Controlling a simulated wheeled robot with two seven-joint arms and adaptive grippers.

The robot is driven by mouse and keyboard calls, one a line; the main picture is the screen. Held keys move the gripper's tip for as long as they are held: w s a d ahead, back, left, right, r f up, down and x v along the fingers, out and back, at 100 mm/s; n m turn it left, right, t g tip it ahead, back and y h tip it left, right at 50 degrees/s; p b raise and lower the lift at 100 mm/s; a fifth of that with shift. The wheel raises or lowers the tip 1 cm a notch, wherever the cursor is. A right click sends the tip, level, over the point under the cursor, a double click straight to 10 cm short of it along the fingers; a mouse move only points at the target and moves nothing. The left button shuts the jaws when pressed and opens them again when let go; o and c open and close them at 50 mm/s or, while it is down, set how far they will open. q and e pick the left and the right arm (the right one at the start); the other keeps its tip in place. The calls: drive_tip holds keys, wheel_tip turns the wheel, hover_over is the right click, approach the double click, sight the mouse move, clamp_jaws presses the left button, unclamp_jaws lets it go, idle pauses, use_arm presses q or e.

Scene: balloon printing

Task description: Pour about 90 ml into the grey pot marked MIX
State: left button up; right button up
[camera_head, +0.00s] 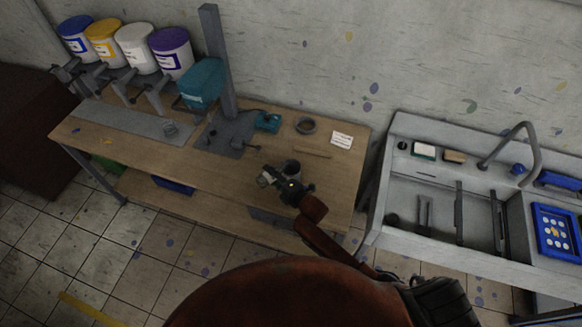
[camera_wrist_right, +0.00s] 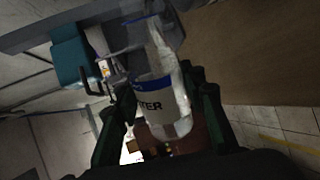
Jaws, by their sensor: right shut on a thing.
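My right gripper (camera_head: 283,187) is over the front right of the wooden bench, shut on a pale bottle. In the right wrist view the bottle (camera_wrist_right: 162,105) sits between the gripper's two dark fingers. It has a blue band and a label ending in "TER", and it narrows towards the top of the picture. In the head view it is a small pale shape (camera_head: 265,179) left of the fingers. A dark grey pot (camera_head: 291,167) stands on the bench just behind the gripper, partly covered by it. Its marking is unreadable. My left gripper is out of view.
Several paint tubs (camera_head: 135,48) with taps stand at the back left. A teal unit (camera_head: 202,83) is on a grey stand. A small clear cup (camera_head: 170,129) is below the taps. A grey ring (camera_head: 305,125) and white card (camera_head: 342,140) lie behind. A sink (camera_head: 440,213) is right.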

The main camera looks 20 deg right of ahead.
drive_tip(key=shift+m, duration=0.5)
idle(1.3)
drive_tip(key=shift+r+y+p, duration=0.1)
drive_tip(key=shift+y+p, duration=0.2)
drive_tip(key=shift+p, duration=0.1)
